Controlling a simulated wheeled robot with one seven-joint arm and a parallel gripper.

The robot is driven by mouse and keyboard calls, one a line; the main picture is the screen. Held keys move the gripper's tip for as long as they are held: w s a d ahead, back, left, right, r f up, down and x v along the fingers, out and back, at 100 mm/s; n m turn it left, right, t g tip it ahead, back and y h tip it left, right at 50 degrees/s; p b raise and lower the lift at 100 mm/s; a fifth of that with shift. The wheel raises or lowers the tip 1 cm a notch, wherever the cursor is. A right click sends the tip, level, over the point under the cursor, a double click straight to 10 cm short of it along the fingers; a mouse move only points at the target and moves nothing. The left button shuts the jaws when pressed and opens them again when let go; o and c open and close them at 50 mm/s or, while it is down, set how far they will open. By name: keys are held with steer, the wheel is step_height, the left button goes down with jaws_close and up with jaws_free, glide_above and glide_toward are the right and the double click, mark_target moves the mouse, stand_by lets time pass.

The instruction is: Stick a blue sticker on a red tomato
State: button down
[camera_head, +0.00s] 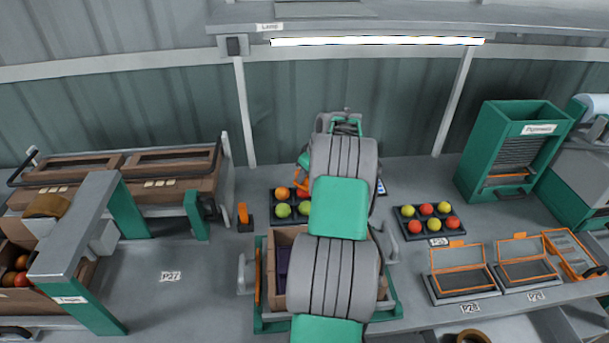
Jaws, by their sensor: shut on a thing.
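Red tomatoes sit in the right black tray (400,222), among yellow-green ones; one red tomato (452,222) is at its front right and another red tomato (426,209) at the back. A second black tray (272,222), left of my arm, holds orange and green tomatoes (283,211) and is partly covered by my arm. A small blue and white item (381,187) shows just right of my arm; I cannot tell whether it is the blue stickers. My arm runs up the middle of the view and hides my gripper, its fingers and anything in them.
A brown crate in a green frame (262,322) stands under my arm. Orange-framed boxes (462,283) lie at the front right. A green dispenser (475,150) stands at the back right. A small orange-topped block (243,215) stands left. The bench around label P27 (170,276) is clear.

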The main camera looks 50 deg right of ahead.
steer(key=shift+f+b, duration=0.45)
steer(key=shift+f, duration=0.05)
stand_by(1.4)
steer(key=shift+r, duration=0.15)
steer(key=shift+r+p, duration=1.9)
steer(key=shift+r, duration=1.6)
